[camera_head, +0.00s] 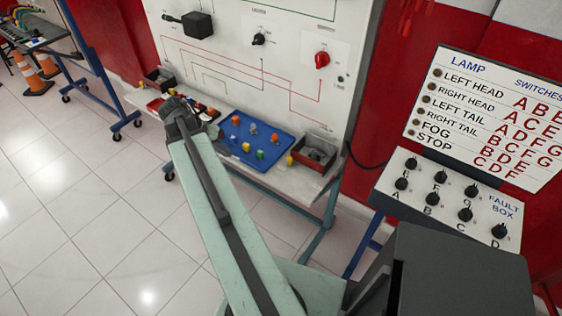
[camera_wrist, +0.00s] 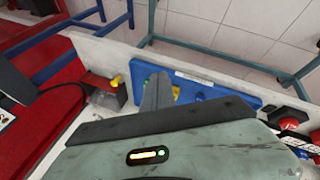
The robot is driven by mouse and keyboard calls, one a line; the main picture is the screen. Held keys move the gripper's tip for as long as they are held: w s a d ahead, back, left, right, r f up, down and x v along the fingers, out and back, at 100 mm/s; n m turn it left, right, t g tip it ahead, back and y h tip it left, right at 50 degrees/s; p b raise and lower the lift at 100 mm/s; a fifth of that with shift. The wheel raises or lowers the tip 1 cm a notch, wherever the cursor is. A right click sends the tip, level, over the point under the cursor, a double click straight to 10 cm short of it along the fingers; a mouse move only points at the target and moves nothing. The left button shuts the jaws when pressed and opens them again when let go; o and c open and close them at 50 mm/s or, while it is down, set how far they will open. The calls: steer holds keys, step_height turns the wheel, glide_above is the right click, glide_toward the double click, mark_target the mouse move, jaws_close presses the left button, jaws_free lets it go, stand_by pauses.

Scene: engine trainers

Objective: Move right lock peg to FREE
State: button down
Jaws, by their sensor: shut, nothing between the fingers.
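A blue board (camera_head: 258,139) with several small coloured pegs lies on the shelf below the white wiring panel. Orange pegs and a yellow peg (camera_head: 260,155) stand on it. Another small yellow piece (camera_head: 290,160) is at its right edge, beside a bin; it also shows in the wrist view (camera_wrist: 117,79). I cannot tell which piece is the right lock peg, and no FREE marking is legible. My gripper (camera_wrist: 158,88) is shut and empty, over the blue board (camera_wrist: 202,92) in the wrist view, hiding part of it. In the head view its tips are hard to make out beyond my arm.
A dark bin (camera_head: 319,148) stands right of the board and another bin (camera_head: 160,78) at the shelf's left. Red parts lie between board and left bin. The upright panel (camera_head: 235,60) rises behind. A fault box (camera_head: 445,195) with knobs stands at right.

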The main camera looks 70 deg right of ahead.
steer(key=s+d+m+g, duration=0.2)
steer(key=s+d+m, duration=0.2)
steer(key=s+d, duration=0.4)
steer(key=s, duration=0.3)
steer(key=shift+r+m+b, duration=0.25)
steer(key=shift+m+b, duration=0.05)
steer(key=shift+s, duration=0.1)
steer(key=b+x, duration=0.7)
steer(key=x, duration=0.2)
steer(key=shift+f+b, duration=0.25)
steer(key=shift+b, duration=0.1)
steer(key=shift+s+d+f, duration=0.15)
steer(key=shift+s+f, duration=0.05)
